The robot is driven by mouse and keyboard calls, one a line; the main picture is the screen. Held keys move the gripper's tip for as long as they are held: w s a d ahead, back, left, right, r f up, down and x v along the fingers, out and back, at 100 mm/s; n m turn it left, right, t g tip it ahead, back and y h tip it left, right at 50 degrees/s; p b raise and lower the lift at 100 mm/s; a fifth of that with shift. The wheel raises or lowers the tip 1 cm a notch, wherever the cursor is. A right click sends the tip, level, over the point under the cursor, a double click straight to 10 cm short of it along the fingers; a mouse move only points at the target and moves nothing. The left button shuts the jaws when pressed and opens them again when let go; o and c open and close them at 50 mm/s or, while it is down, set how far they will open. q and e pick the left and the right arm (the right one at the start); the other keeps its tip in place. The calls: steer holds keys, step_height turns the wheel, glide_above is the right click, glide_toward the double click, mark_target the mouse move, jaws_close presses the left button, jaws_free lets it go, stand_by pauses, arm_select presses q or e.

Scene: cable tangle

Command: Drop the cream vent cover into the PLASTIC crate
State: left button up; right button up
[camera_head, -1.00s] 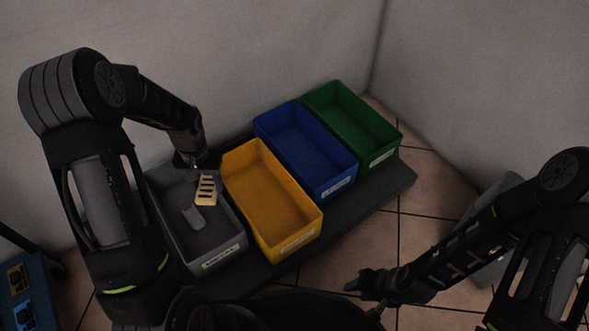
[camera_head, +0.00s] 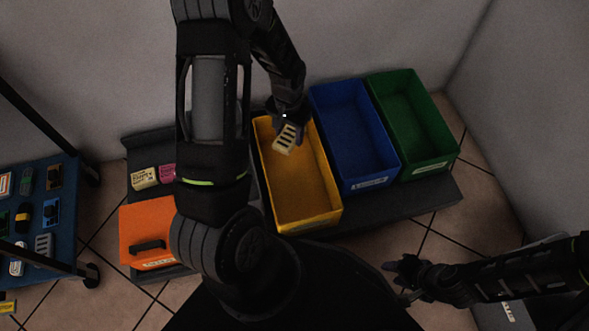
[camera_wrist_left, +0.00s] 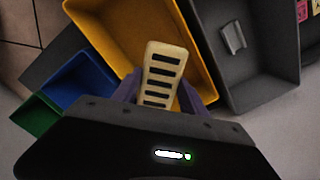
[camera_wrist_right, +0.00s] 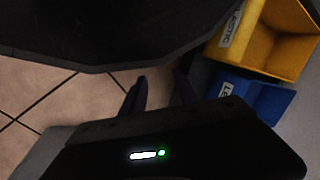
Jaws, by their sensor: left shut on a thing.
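The cream vent cover (camera_head: 285,138) is a slotted plate in my left gripper (camera_head: 287,126), above the far end of the yellow crate (camera_head: 325,222). The left wrist view shows the cover (camera_wrist_left: 161,76) between the two fingers of my left gripper (camera_wrist_left: 158,95), with the yellow crate (camera_wrist_left: 100,38) below. The yellow crate's label (camera_wrist_right: 229,30) is partly legible in the right wrist view and appears to end in "STIC". My right gripper (camera_head: 397,278) is low at the right, empty, with its fingers (camera_wrist_right: 159,92) apart.
Blue (camera_head: 352,140) and green (camera_head: 412,130) crates stand right of the yellow one. A grey crate (camera_wrist_left: 262,85) holding a small grey piece is on its other side. An orange box (camera_head: 145,222) and a blue cart (camera_head: 65,225) with several small items are at the left.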

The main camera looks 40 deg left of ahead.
arm_select(q)
steer(key=shift+f, duration=0.1)
step_height(320, 180, down, 6)
steer(key=b, duration=0.4)
steer(key=shift+b, duration=0.4)
steer(key=o, duration=1.4)
step_height(320, 180, up, 7)
steer(key=p, duration=0.2)
steer(key=shift+p, duration=0.35)
steer(key=shift+r, duration=0.5)
